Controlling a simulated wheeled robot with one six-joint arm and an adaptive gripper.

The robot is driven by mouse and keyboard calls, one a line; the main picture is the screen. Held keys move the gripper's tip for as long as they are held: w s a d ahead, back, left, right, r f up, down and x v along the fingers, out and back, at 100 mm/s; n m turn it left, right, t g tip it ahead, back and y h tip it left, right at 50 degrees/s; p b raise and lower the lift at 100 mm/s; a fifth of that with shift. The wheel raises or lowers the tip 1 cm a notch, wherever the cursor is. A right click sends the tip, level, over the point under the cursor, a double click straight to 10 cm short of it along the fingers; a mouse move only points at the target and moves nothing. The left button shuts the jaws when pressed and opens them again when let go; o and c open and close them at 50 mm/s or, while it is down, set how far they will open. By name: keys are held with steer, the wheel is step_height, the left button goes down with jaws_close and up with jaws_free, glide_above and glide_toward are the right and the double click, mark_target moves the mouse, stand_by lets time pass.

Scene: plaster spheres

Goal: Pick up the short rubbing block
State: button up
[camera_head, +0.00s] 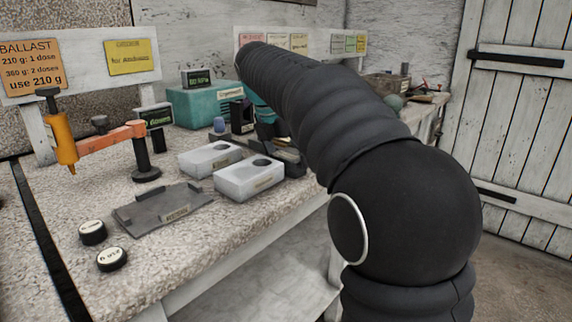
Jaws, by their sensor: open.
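I cannot pick out the short rubbing block for certain. Small dark and tan pieces (288,154) lie in a dark holder behind the white boxes, partly hidden by my black arm, and are too small to tell apart. A small dark upright block (241,117) stands in front of the teal box. My arm reaches from the lower right up and across the bench. Its far end points away from me, and my gripper does not show clearly, so its place relative to these pieces cannot be seen.
Two pale boxes with round openings (250,180) stand mid-bench, beside a grey labelled tray (150,211). Two black round weights (112,259) lie near the front. An orange arm tool (110,137) stands left, a teal box (195,105) behind. A white plank door (515,120) is right.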

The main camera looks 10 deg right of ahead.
mark_target(289, 155)
steer(key=shift+d+f, duration=0.1)
steer(key=shift+f, duration=0.15)
steer(key=c, duration=1.2)
steer(key=shift+r, duration=0.15)
step_height(289, 155, up, 4)
steer(key=shift+w+r, duration=0.1)
steer(key=w+d+r, duration=0.1)
steer(key=d+r, duration=0.1)
steer(key=d, duration=0.1)
steer(key=w+d+r, duration=0.1)
steer(key=d+r, duration=0.1)
steer(key=d, duration=0.2)
steer(key=d+r, duration=0.2)
steer(key=d, duration=0.2)
steer(key=shift+w+d+r, duration=0.15)
steer(key=shift+w+r, duration=0.15)
steer(key=shift+w, duration=0.1)
steer(key=o, duration=0.7)
steer(key=c, duration=0.6)
